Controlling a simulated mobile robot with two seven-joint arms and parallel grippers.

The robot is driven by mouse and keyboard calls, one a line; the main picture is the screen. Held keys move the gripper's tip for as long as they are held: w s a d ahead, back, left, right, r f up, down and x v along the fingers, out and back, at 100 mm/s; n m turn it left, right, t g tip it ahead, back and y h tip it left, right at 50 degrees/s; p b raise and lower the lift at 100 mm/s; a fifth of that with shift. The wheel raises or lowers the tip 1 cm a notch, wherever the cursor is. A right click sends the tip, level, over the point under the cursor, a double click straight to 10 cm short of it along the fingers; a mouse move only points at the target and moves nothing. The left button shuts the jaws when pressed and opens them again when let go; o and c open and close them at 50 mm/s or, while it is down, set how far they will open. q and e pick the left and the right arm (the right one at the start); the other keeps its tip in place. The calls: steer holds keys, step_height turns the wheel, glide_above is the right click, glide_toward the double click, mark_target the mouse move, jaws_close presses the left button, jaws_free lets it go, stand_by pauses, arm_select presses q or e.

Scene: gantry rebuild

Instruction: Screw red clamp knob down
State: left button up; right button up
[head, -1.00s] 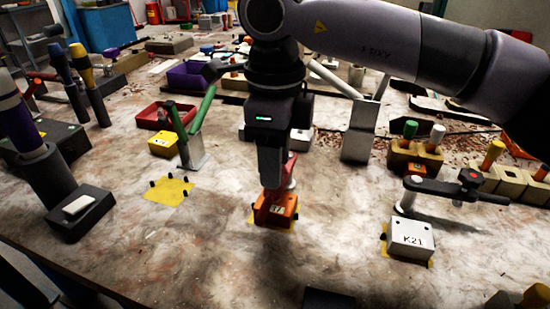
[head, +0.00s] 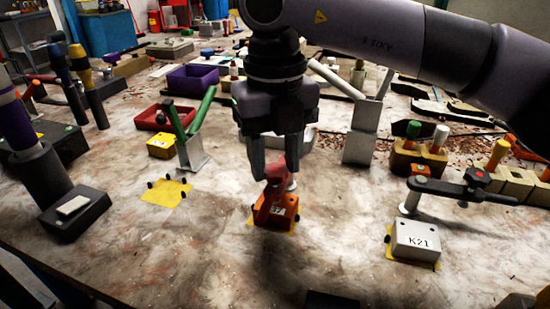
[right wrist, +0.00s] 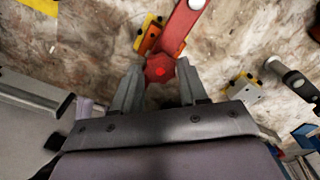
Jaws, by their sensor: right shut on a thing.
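The red clamp knob (right wrist: 160,70) is between the fingertips of my right gripper in the right wrist view. The right gripper (head: 274,168) points down over the orange block (head: 276,213) in the head view and is shut on the knob. A red clamp arm (right wrist: 183,22) runs from the knob in the wrist view. The orange block sits on a yellow patch, with its label only partly readable. The gripper and clamp hide part of each other in the head view. My left gripper is not in view.
A white block marked K21 (head: 414,240) stands under a dark clamp (head: 455,188) at right. A grey stand with green handles (head: 193,150) is left of the gripper. A bare yellow patch with black pegs (head: 166,192) lies further left. The front table is mostly clear.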

mark_target(275, 169)
steer(key=m, duration=0.2)
steer(key=m+b, duration=0.1)
steer(key=m, duration=0.2)
steer(key=shift+w+r+m, duration=0.15)
steer(key=shift+r+m, duration=0.1)
steer(key=shift+m, duration=0.05)
steer(key=shift+m+b, duration=0.65)
steer(key=shift+m, duration=1.65)
steer(key=o, duration=0.9)
step_height(275, 169, up, 7)
steer(key=shift+r+p, duration=0.1)
steer(key=shift+p, duration=0.55)
